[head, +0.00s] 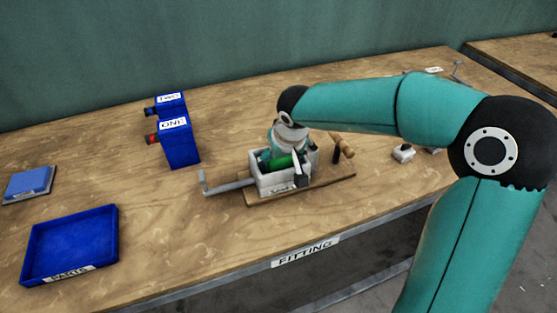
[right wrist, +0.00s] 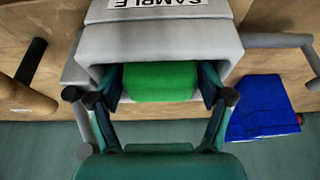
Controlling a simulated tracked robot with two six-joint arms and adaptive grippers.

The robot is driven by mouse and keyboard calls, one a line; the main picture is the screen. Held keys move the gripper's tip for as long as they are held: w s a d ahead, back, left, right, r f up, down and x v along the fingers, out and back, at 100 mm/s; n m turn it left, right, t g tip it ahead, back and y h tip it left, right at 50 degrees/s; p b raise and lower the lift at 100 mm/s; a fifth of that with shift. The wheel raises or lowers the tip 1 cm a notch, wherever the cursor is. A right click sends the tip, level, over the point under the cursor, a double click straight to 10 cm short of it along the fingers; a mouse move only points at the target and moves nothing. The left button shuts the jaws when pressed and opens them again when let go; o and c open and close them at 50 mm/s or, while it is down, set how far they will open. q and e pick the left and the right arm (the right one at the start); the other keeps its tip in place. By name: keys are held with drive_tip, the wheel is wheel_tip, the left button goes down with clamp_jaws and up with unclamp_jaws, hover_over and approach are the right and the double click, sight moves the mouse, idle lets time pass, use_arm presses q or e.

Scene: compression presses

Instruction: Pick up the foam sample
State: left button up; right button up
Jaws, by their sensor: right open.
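The green foam sample (head: 279,162) sits inside a light grey open-topped press (head: 276,180) on a wooden base board in the middle of the table. In the right wrist view the green foam (right wrist: 160,82) lies between the two fingers of my right gripper (right wrist: 160,90), beneath the press's grey edge with a SAMPLE label (right wrist: 160,4). My right gripper (head: 290,155) is down at the press, open, with a finger on each side of the foam. I cannot tell whether either finger touches it. My left gripper is not in view.
A lever handle (head: 225,186) sticks out left of the press; a wooden handle (head: 342,145) is at its right. Blue boxes ONE (head: 180,147) and TWO (head: 168,104) stand behind left. A blue PARTS tray (head: 70,245) and blue pad (head: 30,183) lie left. A small grey object (head: 403,152) lies right.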

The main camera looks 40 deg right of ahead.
drive_tip(key=c, duration=0.6)
drive_tip(key=shift+c, duration=0.2)
drive_tip(key=shift+r, duration=0.1)
